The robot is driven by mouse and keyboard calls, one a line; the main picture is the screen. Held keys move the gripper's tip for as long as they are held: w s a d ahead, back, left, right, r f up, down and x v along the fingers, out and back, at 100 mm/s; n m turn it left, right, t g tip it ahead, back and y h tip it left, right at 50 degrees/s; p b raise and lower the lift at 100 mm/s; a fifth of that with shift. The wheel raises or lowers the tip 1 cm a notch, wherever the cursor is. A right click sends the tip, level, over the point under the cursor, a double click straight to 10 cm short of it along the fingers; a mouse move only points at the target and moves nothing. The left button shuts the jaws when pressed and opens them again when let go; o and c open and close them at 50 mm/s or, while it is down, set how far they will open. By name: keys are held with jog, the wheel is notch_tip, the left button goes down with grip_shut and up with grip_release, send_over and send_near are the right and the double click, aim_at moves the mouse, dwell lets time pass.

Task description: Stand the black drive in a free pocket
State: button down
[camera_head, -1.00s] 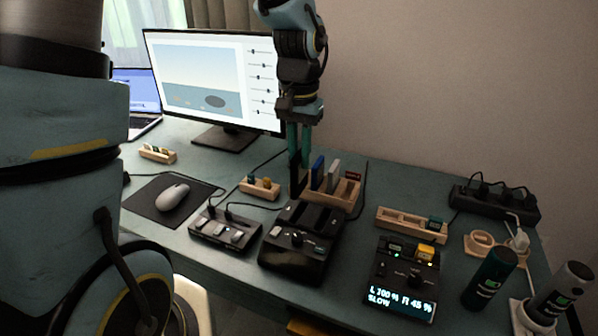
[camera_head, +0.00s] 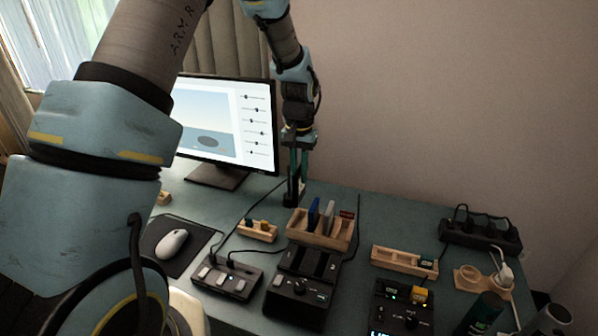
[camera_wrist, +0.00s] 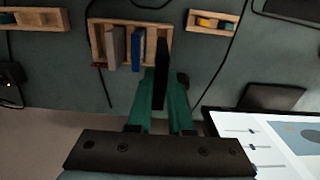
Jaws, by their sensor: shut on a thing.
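My gripper (camera_head: 298,172) is shut on the black drive (camera_wrist: 161,75), which hangs upright, edge-on in the wrist view between the green fingers. In the head view the black drive (camera_head: 291,193) shows low by the back left corner of the wooden rack (camera_head: 336,241). In the wrist view the rack (camera_wrist: 96,46) lies past the drive's tip, which overlaps its edge; I cannot tell whether they touch. A blue drive (camera_head: 313,214) and a grey drive (camera_head: 328,217) stand in the rack's middle pockets. The pocket at the rack's left end in the head view looks empty.
A black dock (camera_head: 301,284) stands close in front of the rack. A small wooden holder (camera_head: 258,230) is to its left, another wooden tray (camera_head: 403,262) to its right. The monitor (camera_head: 223,125) stands behind left. Cables cross the table beside the rack.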

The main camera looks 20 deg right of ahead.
aim_at(299, 202)
jog(key=shift+f+b, duration=1.7)
jog(key=shift+f, duration=1.2)
jog(key=shift+f+b, duration=1.1)
jog(key=shift+f, duration=1)
jog(key=c, duration=0.8)
grip_release()
jog(key=shift+o, duration=0.2)
notch_tip(299, 202, up, 11)
jog(key=shift+f+b, duration=0.1)
jog(key=shift+b, duration=1.1)
